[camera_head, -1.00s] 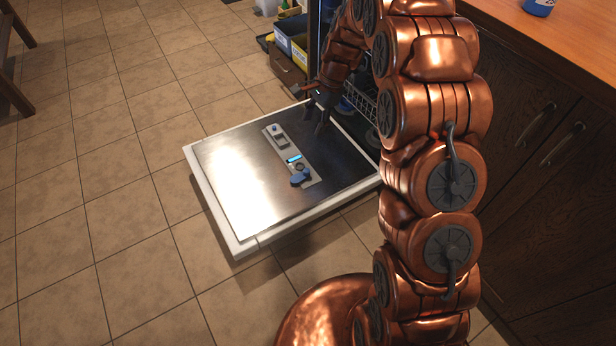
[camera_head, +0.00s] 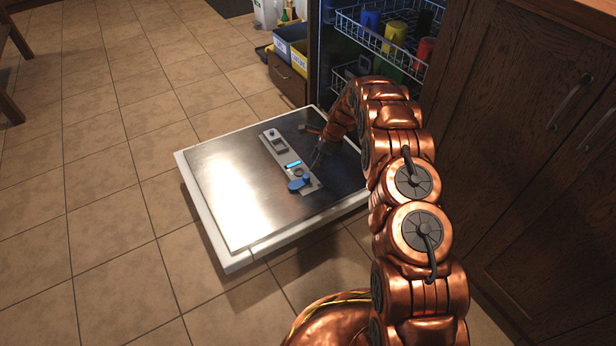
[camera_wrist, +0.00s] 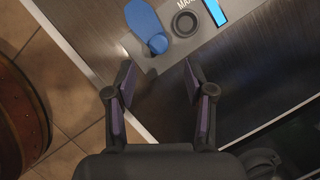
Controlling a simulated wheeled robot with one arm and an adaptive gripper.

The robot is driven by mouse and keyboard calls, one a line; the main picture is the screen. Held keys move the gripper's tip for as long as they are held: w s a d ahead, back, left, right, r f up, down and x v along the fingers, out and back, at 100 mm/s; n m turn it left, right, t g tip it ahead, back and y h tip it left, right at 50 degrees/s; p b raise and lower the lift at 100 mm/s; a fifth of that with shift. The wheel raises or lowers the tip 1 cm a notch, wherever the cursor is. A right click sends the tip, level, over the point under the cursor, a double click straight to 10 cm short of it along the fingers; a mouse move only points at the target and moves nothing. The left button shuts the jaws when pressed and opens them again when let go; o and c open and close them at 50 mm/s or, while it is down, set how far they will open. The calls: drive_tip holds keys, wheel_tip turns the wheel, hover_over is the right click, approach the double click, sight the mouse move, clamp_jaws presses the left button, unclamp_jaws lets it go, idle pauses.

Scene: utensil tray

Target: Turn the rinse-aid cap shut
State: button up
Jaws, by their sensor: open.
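The blue rinse-aid cap (camera_head: 299,184) lies at the near end of the grey dispenser strip (camera_head: 275,148) on the open dishwasher door. In the wrist view the cap (camera_wrist: 147,24) has a long rounded tab and a small round end. It sits beside a dark ring (camera_wrist: 185,23), whose centre is uncovered. My gripper (camera_wrist: 160,70) is open and empty, with its two fingers apart just below the cap's round end in that view. In the head view my gripper (camera_head: 319,155) is small and dark, right of the strip; its fingers are hard to make out.
The steel inner door (camera_head: 215,185) is otherwise bare and has a white rim. A lit blue display (camera_head: 293,164) is on the strip. The dishwasher rack (camera_head: 385,42) holds coloured cups behind my arm. Bins (camera_head: 290,45) stand at the back; dark cabinets (camera_head: 530,150) are at right.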

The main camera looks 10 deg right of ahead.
sight(306, 176)
drive_tip(key=b+x, duration=0.2)
drive_tip(key=x, duration=0.5)
drive_tip(key=shift+a+f+b, duration=0.15)
drive_tip(key=shift+b, duration=0.2)
drive_tip(key=shift+c, duration=0.3)
clamp_jaws()
